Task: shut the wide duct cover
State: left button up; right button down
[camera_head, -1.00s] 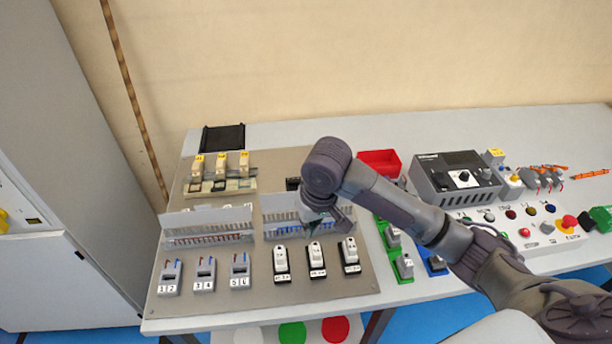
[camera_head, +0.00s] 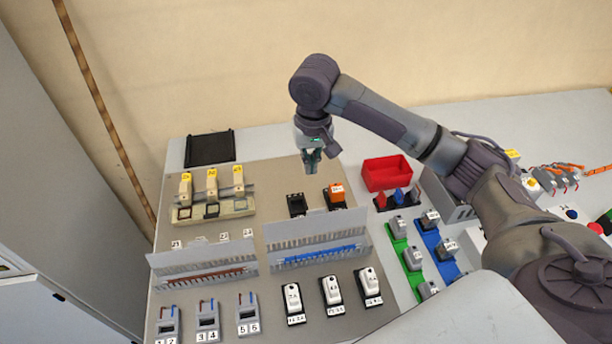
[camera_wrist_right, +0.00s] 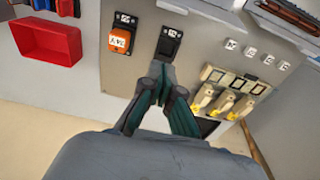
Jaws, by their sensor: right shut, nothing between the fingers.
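Two slotted wiring ducts lie side by side on the grey panel. The left duct (camera_head: 208,280) holds red-brown wires and the right duct (camera_head: 322,260) holds blue wires. Each has a pale cover standing up along its back edge, open: the left cover (camera_head: 200,257) and the right cover (camera_head: 318,228). They look similar in length, so I cannot tell which is the wide one. My right gripper (camera_head: 312,160) is shut and empty, raised above the panel behind the right cover. It also shows in the wrist view (camera_wrist_right: 160,80). My left gripper is out of view.
A black switch base (camera_head: 297,205) and an orange one (camera_head: 337,194) are behind the right duct. White breakers (camera_head: 331,290) stand in front of it. A red bin (camera_head: 386,173) is to the right. Yellow-tipped parts (camera_head: 211,185) are at the back left.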

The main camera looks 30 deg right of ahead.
aim_at(316, 222)
notch_tip(316, 222, down, 10)
jog(key=p, duration=0.1)
pick_arm(q)
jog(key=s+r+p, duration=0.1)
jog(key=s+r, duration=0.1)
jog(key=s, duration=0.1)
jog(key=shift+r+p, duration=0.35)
jog(key=shift+p, duration=0.05)
pick_arm(e)
jog(key=s, duration=0.1)
jog(key=s+r, duration=0.1)
jog(key=s, duration=0.1)
jog(key=shift+s+a+r, duration=0.3)
jog(key=shift+a, duration=0.05)
